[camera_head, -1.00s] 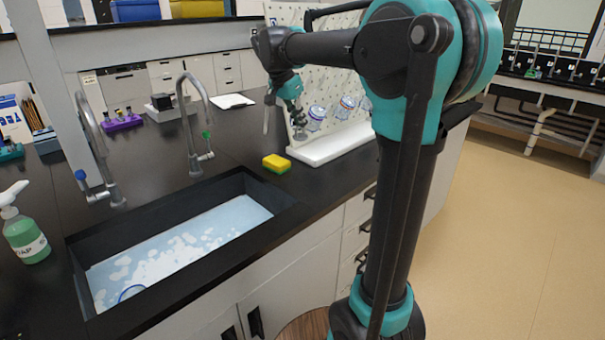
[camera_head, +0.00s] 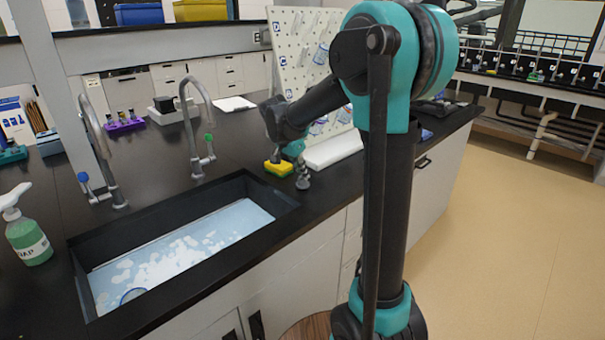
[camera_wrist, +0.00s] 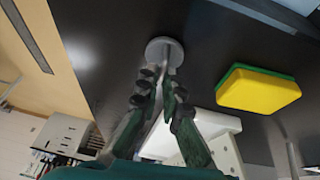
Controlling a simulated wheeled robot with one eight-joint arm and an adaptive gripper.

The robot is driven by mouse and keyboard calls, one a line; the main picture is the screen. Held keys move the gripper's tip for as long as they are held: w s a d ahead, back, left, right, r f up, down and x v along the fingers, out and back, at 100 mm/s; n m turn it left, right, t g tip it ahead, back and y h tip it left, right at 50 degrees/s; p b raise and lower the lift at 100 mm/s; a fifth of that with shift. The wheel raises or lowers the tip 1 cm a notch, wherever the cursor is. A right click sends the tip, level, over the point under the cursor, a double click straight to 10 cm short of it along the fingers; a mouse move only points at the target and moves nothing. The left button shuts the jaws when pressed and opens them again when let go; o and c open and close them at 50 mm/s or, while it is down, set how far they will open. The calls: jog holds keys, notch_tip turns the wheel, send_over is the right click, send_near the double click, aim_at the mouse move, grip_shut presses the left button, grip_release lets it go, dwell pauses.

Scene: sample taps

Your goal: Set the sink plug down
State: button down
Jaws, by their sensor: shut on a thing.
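The sink plug (camera_wrist: 165,47) is a small grey disc with a stem. My gripper (camera_wrist: 160,86) is shut on its stem in the wrist view, with the disc beyond the fingertips, against the dark counter. In the head view my gripper (camera_head: 300,166) points down at the black countertop (camera_head: 235,130), right of the sink and beside the yellow-green sponge. The plug is low at the counter there; I cannot tell whether it touches. The sink (camera_head: 75,262) holds pale water with foam.
The sponge (camera_head: 277,168) lies close left of my gripper; it also shows in the wrist view (camera_wrist: 260,90). The pegboard's white base (camera_head: 335,150) is just behind. Two taps (camera_head: 194,130) and a green soap bottle (camera_head: 29,238) stand around the sink.

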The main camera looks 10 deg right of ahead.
jog(key=shift+f, duration=0.2)
jog(key=c, duration=1.7)
grip_release()
jog(key=shift+r, duration=0.1)
jog(key=v, duration=1.2)
jog(key=shift+s, duration=0.1)
